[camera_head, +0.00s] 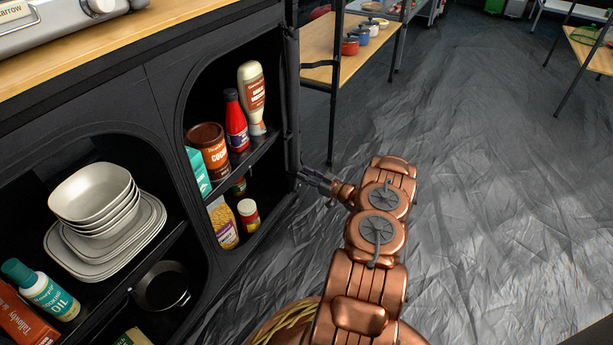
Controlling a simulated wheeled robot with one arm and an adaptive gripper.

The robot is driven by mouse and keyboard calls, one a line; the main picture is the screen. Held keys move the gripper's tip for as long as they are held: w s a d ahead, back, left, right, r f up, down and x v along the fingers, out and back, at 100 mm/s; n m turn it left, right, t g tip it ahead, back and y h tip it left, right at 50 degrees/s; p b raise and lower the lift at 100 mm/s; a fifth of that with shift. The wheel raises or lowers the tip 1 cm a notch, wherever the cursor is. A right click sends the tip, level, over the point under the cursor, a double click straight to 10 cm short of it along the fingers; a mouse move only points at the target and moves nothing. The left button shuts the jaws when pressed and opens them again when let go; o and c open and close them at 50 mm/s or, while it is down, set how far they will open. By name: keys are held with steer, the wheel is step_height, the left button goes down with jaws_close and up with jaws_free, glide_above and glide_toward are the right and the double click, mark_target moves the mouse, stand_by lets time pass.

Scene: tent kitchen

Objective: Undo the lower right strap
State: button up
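The black fabric kitchen cabinet (163,92) stands at the left, with arched openings onto its shelves. A dark strap (318,64) shows high on its right edge, reaching out toward the leg of the rack behind. My copper-coloured arm comes up from the bottom of the picture, and my gripper (313,178) is at the lower part of the cabinet's right edge, touching or very close to it. The fingertips are small and dark against the dark fabric, so I cannot tell whether they are open or shut. I cannot make out a lower strap there; the gripper may cover it.
The cabinet shelves hold sauce bottles (236,121), a brown can (209,150), white bowls (93,195) and a pan (161,286). A stove (60,22) is on top. A wooden-shelved rack (345,50) stands behind. The grey floor (480,190) at right is clear.

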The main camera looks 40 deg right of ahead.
jaws_close()
stand_by(0.6)
